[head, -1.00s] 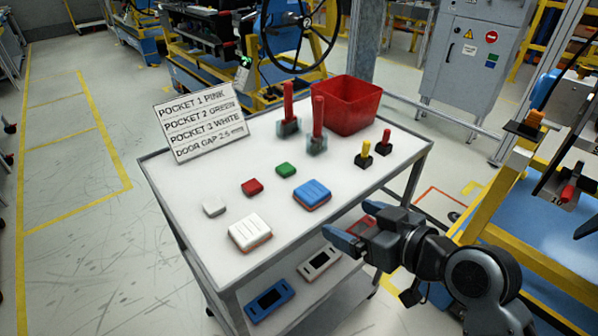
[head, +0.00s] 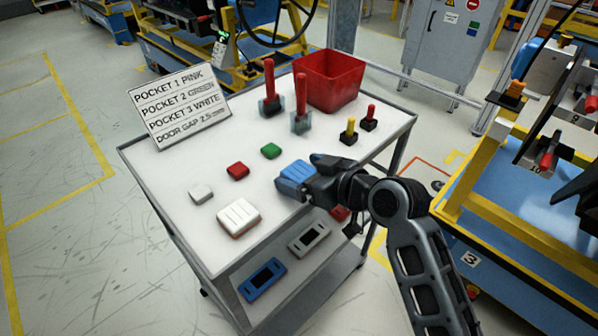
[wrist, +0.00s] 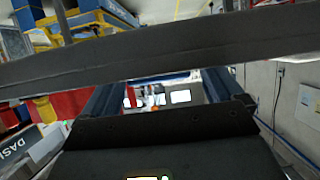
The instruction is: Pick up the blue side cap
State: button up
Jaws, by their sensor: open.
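The blue side cap (head: 296,171) is a ribbed blue block on the white top of the cart, right of the white block, in the head view. My gripper (head: 301,178) is open and right at the cap. Its dark fingers cover part of the cap's right side. I cannot tell whether the fingers touch it or are around it. In the wrist view my gripper (wrist: 165,95) shows as dark bars and two side pieces, and I cannot make out the cap there.
Red-handled posts (head: 301,98), a red bin (head: 331,80) and a sign (head: 180,105) stand behind. The cart's lower shelf holds a blue case (head: 262,279).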

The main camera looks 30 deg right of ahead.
jog(key=c, duration=1)
jog(key=shift+c, duration=0.2)
